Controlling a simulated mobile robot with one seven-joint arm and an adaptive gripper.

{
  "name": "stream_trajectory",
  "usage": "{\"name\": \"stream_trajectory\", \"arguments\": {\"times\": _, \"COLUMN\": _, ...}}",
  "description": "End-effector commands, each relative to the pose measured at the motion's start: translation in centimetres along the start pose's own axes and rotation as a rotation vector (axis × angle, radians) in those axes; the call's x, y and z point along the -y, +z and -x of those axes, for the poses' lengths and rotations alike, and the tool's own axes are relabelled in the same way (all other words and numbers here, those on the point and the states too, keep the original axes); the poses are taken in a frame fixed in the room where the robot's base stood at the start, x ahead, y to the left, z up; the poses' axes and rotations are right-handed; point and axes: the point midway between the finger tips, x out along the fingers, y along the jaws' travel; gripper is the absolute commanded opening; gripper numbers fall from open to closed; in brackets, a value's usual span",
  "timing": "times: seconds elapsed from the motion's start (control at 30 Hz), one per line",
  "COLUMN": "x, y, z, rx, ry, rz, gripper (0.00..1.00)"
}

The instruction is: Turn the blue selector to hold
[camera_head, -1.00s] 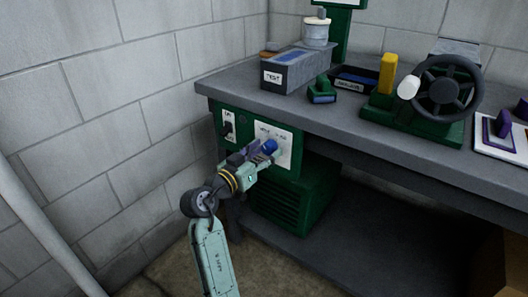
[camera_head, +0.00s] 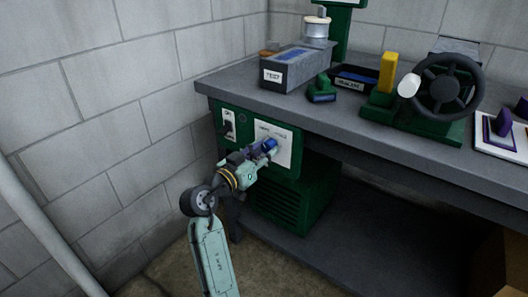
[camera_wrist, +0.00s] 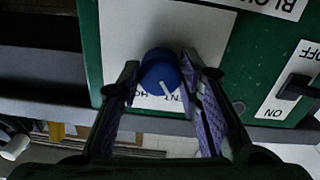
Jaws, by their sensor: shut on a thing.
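The blue selector (camera_wrist: 160,72) is a round knob with a white pointer line, on a white label plate (camera_wrist: 125,20) on the green panel. In the wrist view the pointer slants down and slightly right, towards printed labels below the knob. These labels are upside down and partly hidden by my fingers, so I cannot read them in full. My gripper (camera_wrist: 160,78) is shut on the knob, one finger on each side. In the head view the blue selector (camera_head: 269,145) shows at the tip of my gripper (camera_head: 263,151), in front of the panel below the bench top.
A black on/off switch (camera_head: 228,128) sits on the panel just left of the selector plate. The grey bench (camera_head: 350,115) overhangs above, bearing a grey box (camera_head: 298,70) and a black handwheel (camera_head: 448,85). A green louvred cabinet (camera_head: 290,205) stands below.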

Motion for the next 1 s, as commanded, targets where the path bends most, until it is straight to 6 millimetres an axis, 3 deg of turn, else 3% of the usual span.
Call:
{"name": "stream_trajectory", "arguments": {"times": 0.37, "x": 0.17, "y": 0.69, "z": 0.06, "rx": 0.002, "ry": -0.001, "rz": -0.2, "gripper": 0.04}}
{"name": "stream_trajectory", "arguments": {"times": 1.0, "x": 0.21, "y": 0.56, "z": 0.07, "rx": 0.015, "ry": -0.003, "rz": -0.801, "gripper": 0.04}}
